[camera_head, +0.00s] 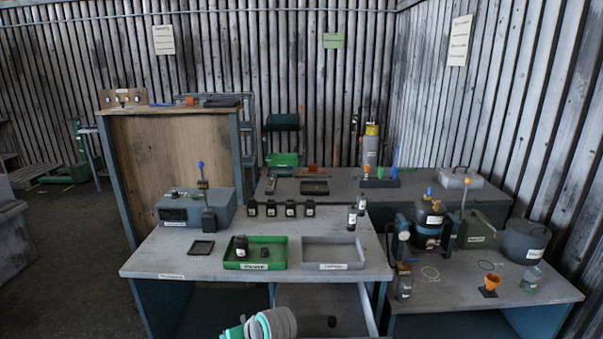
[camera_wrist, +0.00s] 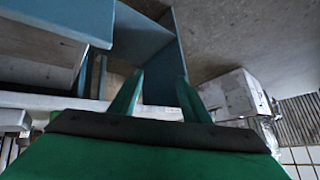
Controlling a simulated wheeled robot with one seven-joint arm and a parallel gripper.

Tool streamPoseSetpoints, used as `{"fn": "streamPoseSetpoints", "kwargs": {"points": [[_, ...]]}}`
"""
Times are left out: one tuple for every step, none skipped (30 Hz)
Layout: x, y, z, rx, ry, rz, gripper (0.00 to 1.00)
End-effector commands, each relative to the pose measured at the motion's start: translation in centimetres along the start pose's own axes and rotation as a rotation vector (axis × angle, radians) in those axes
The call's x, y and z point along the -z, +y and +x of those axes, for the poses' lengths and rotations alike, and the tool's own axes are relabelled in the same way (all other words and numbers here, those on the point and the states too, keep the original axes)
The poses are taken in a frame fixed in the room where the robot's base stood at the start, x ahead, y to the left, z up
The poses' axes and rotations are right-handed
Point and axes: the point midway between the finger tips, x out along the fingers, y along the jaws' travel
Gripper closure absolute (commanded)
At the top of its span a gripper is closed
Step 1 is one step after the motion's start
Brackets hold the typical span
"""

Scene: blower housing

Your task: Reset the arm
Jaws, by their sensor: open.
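My gripper (camera_wrist: 160,77) shows in the wrist view with two green fingers spread apart and nothing between them. Beyond the fingers are blue-green bench panels and the grey floor. In the head view, part of my grey and green arm (camera_head: 270,323) shows at the bottom middle, in front of the near grey table (camera_head: 150,262). The fingertips cannot be made out there. No held object shows in either view.
A lower bench with a machine (camera_head: 430,222) stands right.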

Motion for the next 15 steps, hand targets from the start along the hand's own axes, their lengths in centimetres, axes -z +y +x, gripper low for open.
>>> {"fn": "streamPoseSetpoints", "kwargs": {"points": [[-1.5,-0.6,1.0,0.008,0.025,0.028,0.57],[-2.1,-0.8,1.4,0.008,0.044,0.042,0.57],[-3.0,-1.1,1.9,0.008,0.067,0.062,0.57],[-3.6,-1.3,2.2,0.007,0.085,0.077,0.57],[-4.3,-1.4,2.5,0.005,0.102,0.092,0.57],[-5.2,-1.7,2.8,0.002,0.124,0.111,0.57],[-5.9,-1.9,3.1,0.000,0.140,0.125,0.57],[-6.6,-2.0,3.2,-0.004,0.156,0.139,0.57],[-7.5,-2.2,3.5,-0.009,0.177,0.158,0.57],[-8.3,-2.4,3.6,-0.013,0.192,0.171,0.57],[-9.0,-2.5,3.7,-0.019,0.208,0.185,0.57],[-10.0,-2.6,3.8,-0.028,0.227,0.203,0.57],[-10.8,-2.7,3.8,-0.034,0.242,0.216,0.57],[-11.5,-2.8,3.8,-0.042,0.257,0.229,0.57],[-12.6,-3.0,3.8,-0.052,0.274,0.245,0.57]]}}
